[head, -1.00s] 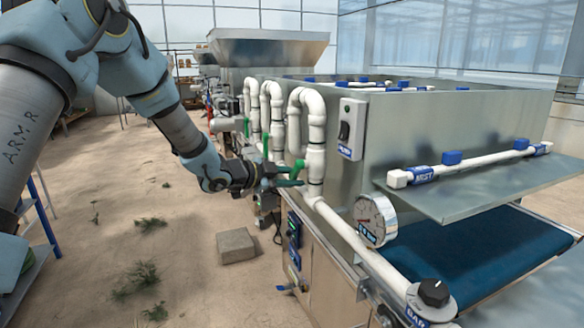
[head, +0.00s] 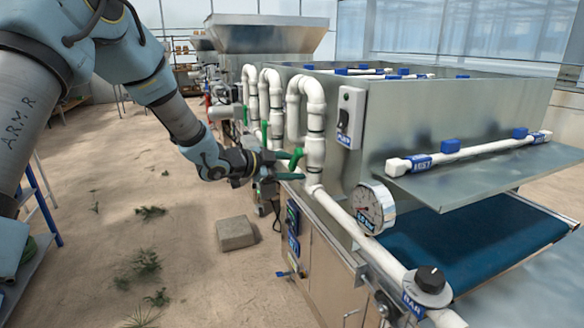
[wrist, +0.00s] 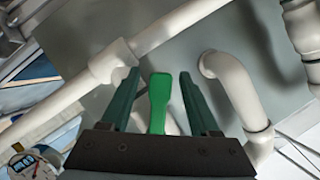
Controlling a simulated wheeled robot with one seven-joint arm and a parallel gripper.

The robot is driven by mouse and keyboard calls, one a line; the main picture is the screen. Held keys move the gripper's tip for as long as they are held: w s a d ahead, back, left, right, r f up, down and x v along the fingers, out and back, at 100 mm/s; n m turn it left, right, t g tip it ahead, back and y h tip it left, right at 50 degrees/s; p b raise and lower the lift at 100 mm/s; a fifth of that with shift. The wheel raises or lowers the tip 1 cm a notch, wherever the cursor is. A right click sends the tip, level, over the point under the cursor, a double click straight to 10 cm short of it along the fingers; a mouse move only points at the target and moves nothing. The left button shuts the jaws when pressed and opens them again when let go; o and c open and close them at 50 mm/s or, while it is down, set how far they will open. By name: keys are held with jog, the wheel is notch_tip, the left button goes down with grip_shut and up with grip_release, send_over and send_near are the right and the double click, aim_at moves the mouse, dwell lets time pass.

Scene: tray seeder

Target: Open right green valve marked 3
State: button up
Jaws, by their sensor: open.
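The green valve handle (head: 297,158) is on the nearest of the upright white pipes on the side of the metal machine. Its number cannot be read. In the wrist view the green handle (wrist: 160,95) stands between my two dark green fingers, with a gap on each side. My gripper (head: 287,166) is open at this handle, one finger on either side of it, and does not grip it. The fingertips (wrist: 159,74) reach about as far as the handle's wide end. The handle's lower end is hidden behind the gripper's dark palm.
More white pipes (head: 272,100) with green handles stand farther back along the machine. A switch box (head: 349,117), a pressure gauge (head: 374,207) and a black knob (head: 430,280) are to the right. A grey block (head: 236,233) lies on the open sandy floor.

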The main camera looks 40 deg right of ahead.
jog(key=b+v, duration=0.2)
jog(key=v, duration=0.8)
jog(key=shift+a, duration=0.4)
